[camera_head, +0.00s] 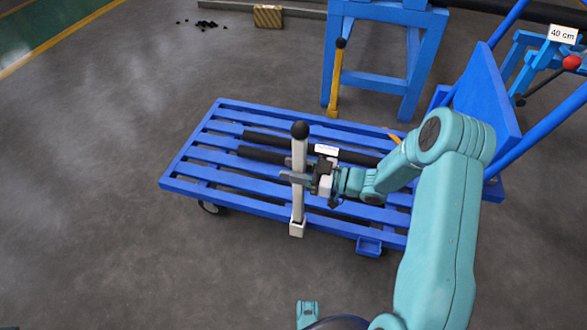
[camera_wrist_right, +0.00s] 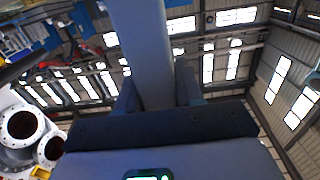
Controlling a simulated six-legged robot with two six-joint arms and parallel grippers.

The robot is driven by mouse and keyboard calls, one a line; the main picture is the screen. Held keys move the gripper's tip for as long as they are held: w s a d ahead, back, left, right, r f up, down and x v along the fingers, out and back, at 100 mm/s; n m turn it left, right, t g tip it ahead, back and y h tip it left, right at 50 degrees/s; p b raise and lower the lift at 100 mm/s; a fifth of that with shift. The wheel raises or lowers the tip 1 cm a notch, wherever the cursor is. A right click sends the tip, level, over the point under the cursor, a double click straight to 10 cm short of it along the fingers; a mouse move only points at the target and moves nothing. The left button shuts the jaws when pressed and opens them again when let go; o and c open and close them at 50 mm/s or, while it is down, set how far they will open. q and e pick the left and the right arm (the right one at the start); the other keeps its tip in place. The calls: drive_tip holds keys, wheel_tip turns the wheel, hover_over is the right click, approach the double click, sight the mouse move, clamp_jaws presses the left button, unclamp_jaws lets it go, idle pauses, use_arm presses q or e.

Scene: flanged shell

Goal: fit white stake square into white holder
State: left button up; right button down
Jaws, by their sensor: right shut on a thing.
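The white stake (camera_head: 298,205) is a long pale post with a black ball on its top. It stands about upright at the near side of the blue cart. My right gripper (camera_head: 298,178) is shut on it around mid-length. In the right wrist view the stake (camera_wrist_right: 143,50) runs up between the fingers. The white holder (camera_head: 297,229) is a small square socket on the cart's near edge. The stake's lower end meets the holder's top in the picture; I cannot tell whether it is inside or just above. My left gripper is not in view.
The slatted blue cart (camera_head: 225,197) carries dark bars (camera_head: 265,138). A blue holder (camera_head: 369,246) sits on its near edge, right of the white one. A yellow stake (camera_head: 336,80) stands at the far edge before a blue stand (camera_head: 384,12).

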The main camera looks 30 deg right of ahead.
sight(304, 191)
use_arm(q)
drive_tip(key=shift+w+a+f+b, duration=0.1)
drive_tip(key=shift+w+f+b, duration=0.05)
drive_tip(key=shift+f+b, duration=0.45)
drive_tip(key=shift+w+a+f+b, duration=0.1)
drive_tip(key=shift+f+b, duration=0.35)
drive_tip(key=shift+b, duration=0.15)
use_arm(e)
drive_tip(key=shift+f, duration=1.4)
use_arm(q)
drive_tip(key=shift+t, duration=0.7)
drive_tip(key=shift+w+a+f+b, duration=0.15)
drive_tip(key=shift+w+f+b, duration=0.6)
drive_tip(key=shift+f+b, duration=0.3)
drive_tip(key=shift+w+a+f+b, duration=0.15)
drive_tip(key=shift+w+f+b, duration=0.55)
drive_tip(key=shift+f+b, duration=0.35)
use_arm(e)
drive_tip(key=shift+f, duration=2.65)
drive_tip(key=c, duration=0.6)
unclamp_jaws()
drive_tip(key=shift+c, duration=0.2)
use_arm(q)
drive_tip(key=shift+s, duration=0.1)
